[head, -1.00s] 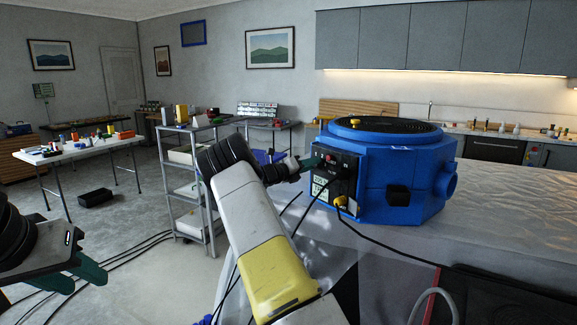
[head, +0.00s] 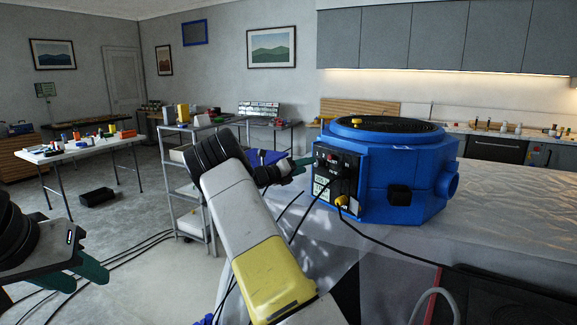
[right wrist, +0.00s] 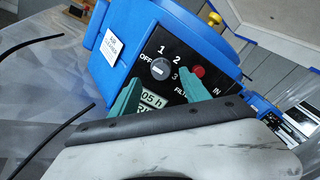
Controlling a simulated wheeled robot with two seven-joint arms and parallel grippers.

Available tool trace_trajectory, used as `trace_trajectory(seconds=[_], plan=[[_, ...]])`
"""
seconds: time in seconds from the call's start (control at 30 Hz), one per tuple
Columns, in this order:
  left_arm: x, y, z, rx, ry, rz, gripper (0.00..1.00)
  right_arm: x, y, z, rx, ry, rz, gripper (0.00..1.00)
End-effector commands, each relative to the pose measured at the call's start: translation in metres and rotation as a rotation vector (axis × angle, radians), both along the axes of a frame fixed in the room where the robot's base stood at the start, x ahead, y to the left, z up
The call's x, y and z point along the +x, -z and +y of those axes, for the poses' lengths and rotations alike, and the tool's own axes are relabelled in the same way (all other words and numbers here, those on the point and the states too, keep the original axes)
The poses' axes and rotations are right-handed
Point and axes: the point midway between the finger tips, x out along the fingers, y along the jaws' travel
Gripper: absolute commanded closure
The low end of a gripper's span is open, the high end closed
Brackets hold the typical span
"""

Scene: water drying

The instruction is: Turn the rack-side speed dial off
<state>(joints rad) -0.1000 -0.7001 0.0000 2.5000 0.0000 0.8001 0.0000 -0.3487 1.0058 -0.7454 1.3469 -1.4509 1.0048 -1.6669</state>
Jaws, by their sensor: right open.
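A blue drying machine (head: 400,175) stands on the plastic-covered surface, its black control panel (head: 334,178) facing left. In the right wrist view, the grey speed dial (right wrist: 160,68) sits on that panel, with OFF, 1, 2 and 3 around it. I cannot tell for sure which mark it points at. My right gripper (right wrist: 160,80) is open, its green fingers spread in front of the panel around the dial's line of sight; it appears apart from the dial. It also shows left of the panel in the head view (head: 298,166). My left gripper (head: 76,276) is open and empty, low at the left.
A red button (right wrist: 197,71) and a small display (right wrist: 152,101) are close to the dial. Black cables (head: 310,215) hang before the panel. A grey metal rack (head: 190,185) stands behind my right arm. A white table (head: 80,150) is at far left.

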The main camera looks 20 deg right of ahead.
Motion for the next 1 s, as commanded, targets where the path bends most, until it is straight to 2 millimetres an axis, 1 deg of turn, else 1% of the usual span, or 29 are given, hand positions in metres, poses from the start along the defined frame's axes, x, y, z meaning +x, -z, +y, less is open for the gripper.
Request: trace_trajectory(seconds=[0.03,0.1,0.2,0.3,0.8,0.87,0.97,1.0], plan=[[0.0,0.0,0.0,0.0,0.0,0.0,0.64,-0.002,0.0,0.01,-0.001,-0.002,0.0,0.46],[0.0,0.0,0.0,0.0,0.0,0.0,0.64,-0.005,0.0,0.02,0.0,-0.001,0.0,0.46],[0.0,0.0,0.0,0.0,0.0,0.0,0.64,-0.009,0.0,0.031,0.0,0.0,-0.001,0.46],[0.0,0.0,0.0,0.0,0.0,0.0,0.64,-0.011,0.0,0.037,0.001,0.001,0.0,0.46],[0.0,0.0,0.0,0.0,0.0,0.0,0.64,-0.013,0.0,0.036,0.011,0.006,-0.008,0.46],[0.0,0.0,0.0,0.0,0.0,0.0,0.64,-0.019,0.0,0.032,0.044,0.02,-0.034,0.46],[0.0,0.0,0.0,0.0,0.0,0.0,0.64,-0.044,0.002,0.02,0.172,0.078,-0.135,0.46],[0.0,0.0,0.0,0.0,0.0,0.0,0.64,-0.058,0.003,0.016,0.246,0.111,-0.195,0.46]])
